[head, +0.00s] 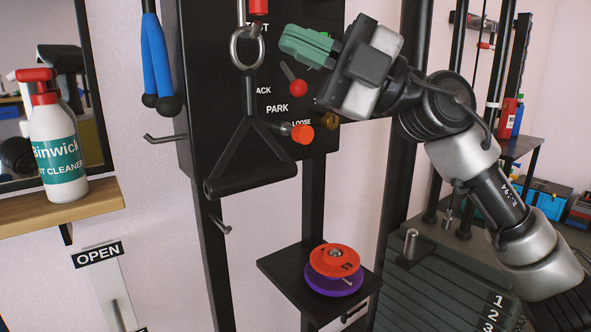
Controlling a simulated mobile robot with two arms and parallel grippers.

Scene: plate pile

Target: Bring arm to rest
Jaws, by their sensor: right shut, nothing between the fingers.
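My right gripper (306,46) has green fingers and is raised in the upper middle of the head view, in front of the black panel. Its fingers are closed together and hold nothing. My right arm reaches up to it from the lower right. A red plate (334,258) lies on a purple plate (333,286) on a small black shelf (284,268), well below the gripper. My left gripper is out of view.
A red-knobbed lever (299,86) is just below the gripper. A black triangular handle (250,164) hangs left of it. An orange knob (302,134) sits on the panel. A spray bottle (57,140) stands on a wooden shelf (98,199) at left. A weight stack (440,285) is lower right.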

